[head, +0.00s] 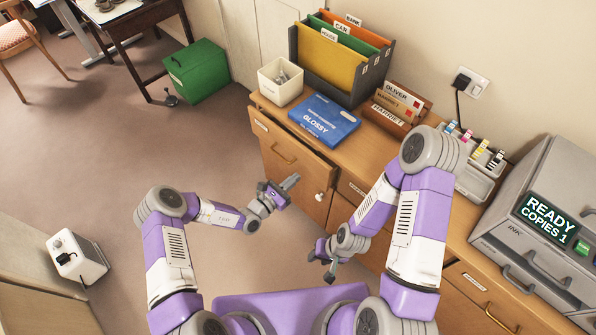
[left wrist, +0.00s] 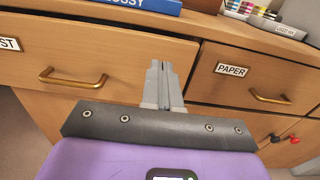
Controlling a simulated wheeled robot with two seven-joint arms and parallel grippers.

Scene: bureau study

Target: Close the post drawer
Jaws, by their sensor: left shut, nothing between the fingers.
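The post drawer (head: 273,141) is the left drawer of the wooden cabinet. Its front stands slightly proud of the paper drawer (head: 350,190), with a dark gap along its top edge in the left wrist view. In that view its front (left wrist: 105,60) bears a brass handle (left wrist: 73,77) and a label cut off to "ST". My left gripper (head: 291,181) is shut and empty, in front of the post drawer's right part. Its fingers (left wrist: 163,82) point at the drawer; contact cannot be told. My right gripper (head: 331,270) hangs lower, apart from the cabinet; its jaw opening is unclear.
The cabinet top holds a blue glossy-paper box (head: 323,120), a white bin (head: 280,82), a file rack (head: 335,60) and a grey printer (head: 545,220). A green box (head: 197,70) and a white device (head: 77,257) stand on the floor.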

